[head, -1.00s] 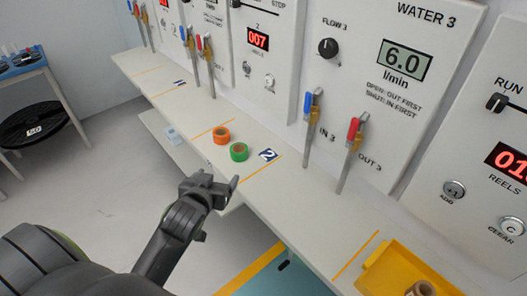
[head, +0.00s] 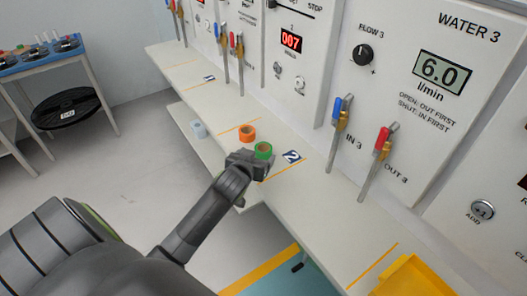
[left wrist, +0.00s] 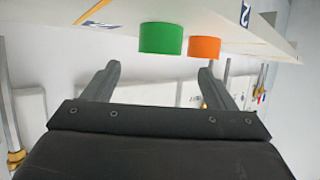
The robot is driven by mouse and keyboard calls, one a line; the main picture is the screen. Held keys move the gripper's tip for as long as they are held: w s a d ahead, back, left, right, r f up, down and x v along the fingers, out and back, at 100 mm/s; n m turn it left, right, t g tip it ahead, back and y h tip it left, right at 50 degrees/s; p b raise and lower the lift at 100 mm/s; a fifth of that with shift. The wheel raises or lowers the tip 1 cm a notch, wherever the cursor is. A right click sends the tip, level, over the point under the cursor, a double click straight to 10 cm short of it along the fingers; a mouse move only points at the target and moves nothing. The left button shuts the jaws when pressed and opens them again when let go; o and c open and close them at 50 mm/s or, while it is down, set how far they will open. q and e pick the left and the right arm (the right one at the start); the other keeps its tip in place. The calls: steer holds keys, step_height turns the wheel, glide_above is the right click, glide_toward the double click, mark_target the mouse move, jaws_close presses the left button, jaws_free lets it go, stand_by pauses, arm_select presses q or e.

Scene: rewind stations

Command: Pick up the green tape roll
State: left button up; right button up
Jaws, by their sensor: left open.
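The green tape roll (head: 263,150) lies on the white shelf (head: 330,203), left of the "2" label. My left gripper (head: 247,160) is right at it in the head view and covers part of its near side. In the left wrist view the green roll (left wrist: 162,38) shows beyond the open fingers (left wrist: 158,82), between them and apart from both. The fingers are empty. An orange tape roll (head: 247,133) sits just beside the green one; it also shows in the left wrist view (left wrist: 204,48), near one fingertip. My right gripper is not in view.
Valve levers, blue (head: 341,110) and red (head: 383,142), rise at the back of the shelf. A yellow bin (head: 412,278) stands at the lower right. The shelf right of the "2" label (head: 292,156) is clear.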

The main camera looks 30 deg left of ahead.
mark_target(263, 149)
arm_select(q)
steer(key=shift+p+x, duration=0.3)
steer(key=shift+x, duration=2.35)
steer(key=c, duration=1.1)
